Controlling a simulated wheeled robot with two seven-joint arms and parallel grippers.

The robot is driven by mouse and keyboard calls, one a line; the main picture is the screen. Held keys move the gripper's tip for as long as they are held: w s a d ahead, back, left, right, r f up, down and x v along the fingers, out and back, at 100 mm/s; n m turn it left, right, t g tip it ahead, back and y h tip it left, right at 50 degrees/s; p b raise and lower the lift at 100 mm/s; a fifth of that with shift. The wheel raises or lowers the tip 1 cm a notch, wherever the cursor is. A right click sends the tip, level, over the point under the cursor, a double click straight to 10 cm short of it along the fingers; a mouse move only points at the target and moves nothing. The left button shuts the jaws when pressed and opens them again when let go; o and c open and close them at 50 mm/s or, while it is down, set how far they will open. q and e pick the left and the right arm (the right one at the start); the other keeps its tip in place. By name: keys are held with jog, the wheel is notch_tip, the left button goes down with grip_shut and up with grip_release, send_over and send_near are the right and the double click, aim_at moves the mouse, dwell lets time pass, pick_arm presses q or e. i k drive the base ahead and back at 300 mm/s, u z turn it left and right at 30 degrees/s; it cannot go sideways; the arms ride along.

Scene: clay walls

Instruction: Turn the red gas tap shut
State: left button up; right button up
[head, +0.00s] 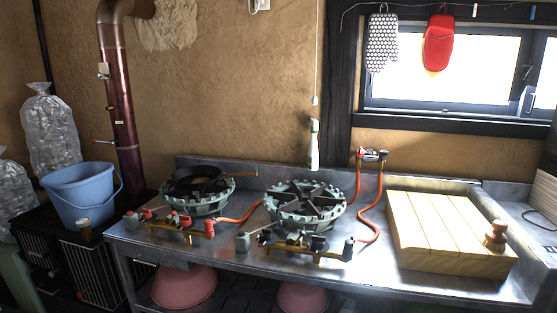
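A gas tap (372,155) with red parts sits near the wall behind the steel counter, right of the dark post. Orange-red hoses (379,195) run down from it toward the burners. It is small in this view, so I cannot tell which way its handle is turned. Other red knobs show on the left burner's (200,200) front pipe, one at its right end (208,226). The second burner (306,202) stands right of it. Neither of my grippers is in view.
The steel counter (290,262) carries a dark pan (200,176) on the left burner and a wooden slatted board (440,235) at right. A blue bucket (80,192) stands at left.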

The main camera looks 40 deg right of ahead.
aim_at(360, 152)
jog(key=z, duration=1.85)
